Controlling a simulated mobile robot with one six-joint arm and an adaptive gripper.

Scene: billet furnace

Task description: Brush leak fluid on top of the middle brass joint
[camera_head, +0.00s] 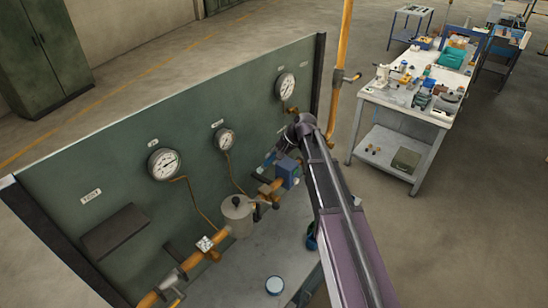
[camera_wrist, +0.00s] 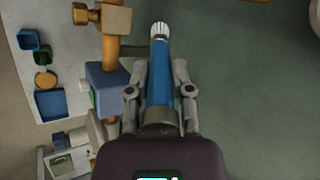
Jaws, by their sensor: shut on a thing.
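My gripper (camera_wrist: 160,95) is shut on a blue-handled brush (camera_wrist: 159,70) with white bristles (camera_wrist: 159,30). In the wrist view the bristles point up the picture, to the right of an orange-brown pipe (camera_wrist: 111,20), with a visible gap in the picture. A brass fitting (camera_wrist: 88,14) sticks out left from that pipe. In the head view the gripper is small and partly hidden by my arm, close to the panel above the blue block (camera_head: 288,172). Brass joints sit along the pipe, one (camera_head: 268,190) beside the blue block and another (camera_head: 210,250) with a white tag. I cannot tell which is the middle one.
The green gauge panel (camera_head: 110,160) stands behind the pipe. A grey pot-shaped part (camera_head: 238,212) and thin gauge tubes stand close by. A blue round container (camera_head: 274,285) is on the bench below. A cluttered workbench (camera_head: 410,110) stands at the right.

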